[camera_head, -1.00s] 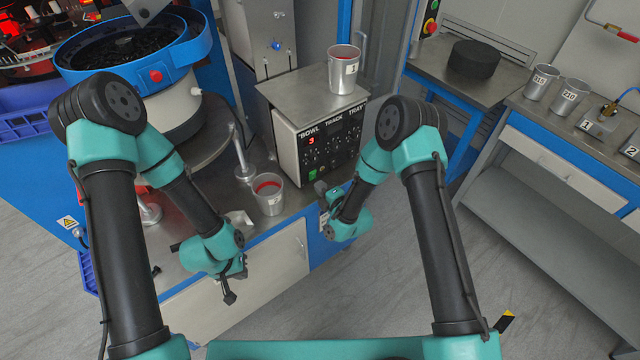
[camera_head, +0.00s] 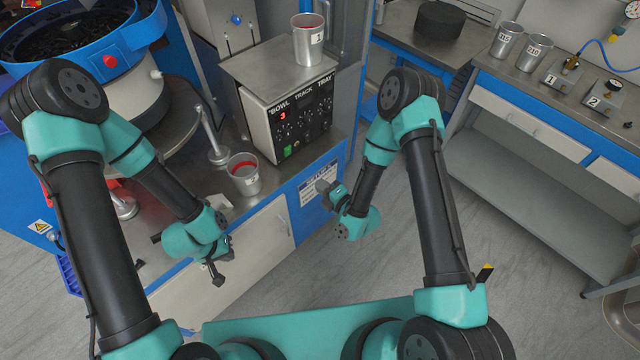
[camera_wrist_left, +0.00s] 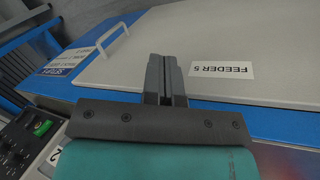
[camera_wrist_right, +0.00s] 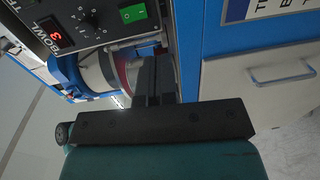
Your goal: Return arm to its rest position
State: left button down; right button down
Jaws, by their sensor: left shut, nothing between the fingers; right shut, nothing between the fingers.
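My left gripper (camera_head: 216,276) is shut and empty, in front of the bench's cabinet door in the head view. In the left wrist view its fingers (camera_wrist_left: 166,78) are together against a pale panel labelled FEEDER 5. My right gripper (camera_head: 328,192) is near the blue corner of the bench, under the control box. In the right wrist view its fingers (camera_wrist_right: 153,78) are together with nothing between them. Both arms are bent, with their forearms reaching down toward the bench front.
A control box (camera_head: 290,118) carries a metal cup (camera_head: 307,42) on top. Another cup with red inside (camera_head: 244,176) stands on the bench near my left forearm. A blue bowl feeder (camera_head: 110,62) is at left. A side bench (camera_head: 530,130) with several items is at right. Open floor lies between.

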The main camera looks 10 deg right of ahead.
jog(key=shift+d, duration=0.1)
jog(key=s+d+f+m+g+h, duration=0.2)
jog(key=s+d+m+g, duration=0.15)
jog(key=m, duration=0.35)
jog(key=s+d+f+m+g+h, duration=0.3)
jog(key=d+m, duration=0.2)
jog(key=m, duration=0.2)
jog(key=s+d+m+g, duration=0.3)
jog(key=s+m, duration=0.2)
jog(key=m, duration=0.1)
jog(key=s+d+r+m+g+h, duration=0.1)
jog(key=s+d+m+g, duration=0.2)
jog(key=s+m, duration=0.3)
jog(key=shift+s+r+m, duration=0.15)
jog(key=shift+r+m, duration=0.15)
jog(key=shift+m, duration=0.2)
jog(key=shift+a+g, duration=0.1)
jog(key=shift+g, duration=0.15)
